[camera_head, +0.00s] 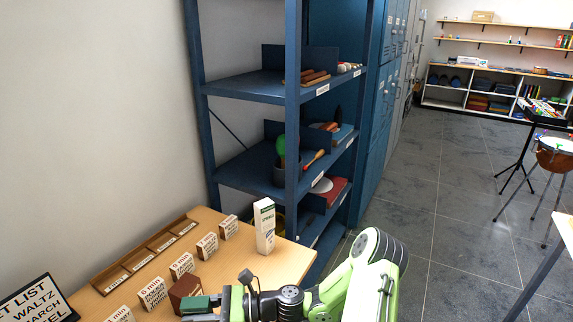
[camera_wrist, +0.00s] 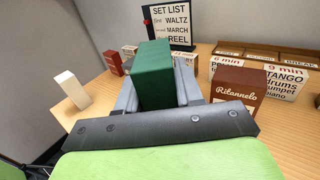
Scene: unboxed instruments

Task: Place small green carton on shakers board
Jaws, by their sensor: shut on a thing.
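The small green carton (camera_wrist: 152,75) stands upright between the jaws of my gripper (camera_wrist: 158,95) in the wrist view. My gripper is shut on it, and the grey jaws hide its lower part. In the head view the green carton (camera_head: 195,304) shows near the bottom edge, over the table's front part, with my gripper (camera_head: 208,308) around it. The blue shelf unit has several boards with small white labels, among them an upper board (camera_head: 245,86) and a middle board (camera_head: 240,178). The label texts are too small to read, so I cannot tell which board is the shakers board.
The wooden table (camera_head: 285,262) holds a labelled brown rack (camera_head: 140,258), several lettered cartons, a brown carton (camera_wrist: 240,85), a tall white carton (camera_head: 265,228) and a set list sign (camera_head: 38,302). Shelf boards carry instruments. Tiled floor (camera_head: 440,200) is clear right of the shelf.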

